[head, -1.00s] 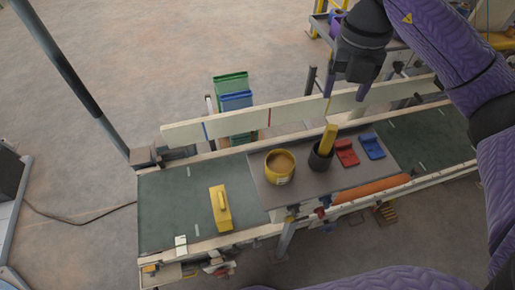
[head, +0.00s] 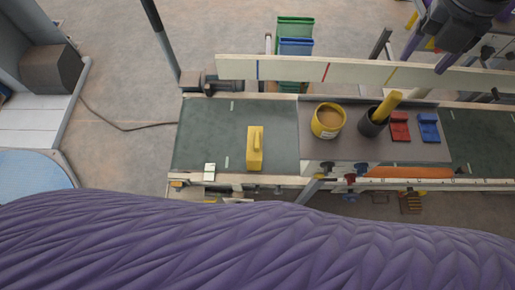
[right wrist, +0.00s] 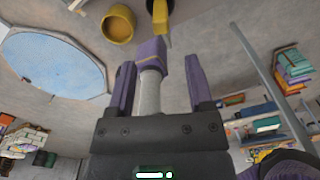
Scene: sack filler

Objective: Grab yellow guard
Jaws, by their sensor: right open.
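A yellow piece with a raised grip (head: 255,150), which looks like the yellow guard, lies on the left part of the green belt. My right gripper (head: 429,52) is at the top right in the head view, beyond the white rail and well to the right of the yellow piece. Its two purple fingers are apart in the right wrist view (right wrist: 160,80). A grey post with a purple top shows between them; I cannot tell its distance. My left gripper is not in view.
A yellow tub (head: 327,121), a dark cup (head: 371,124) with a yellow bar, a red piece (head: 400,127) and a blue piece (head: 429,127) stand on the grey plate. A long white rail (head: 300,70) runs behind. The belt around the yellow piece is clear.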

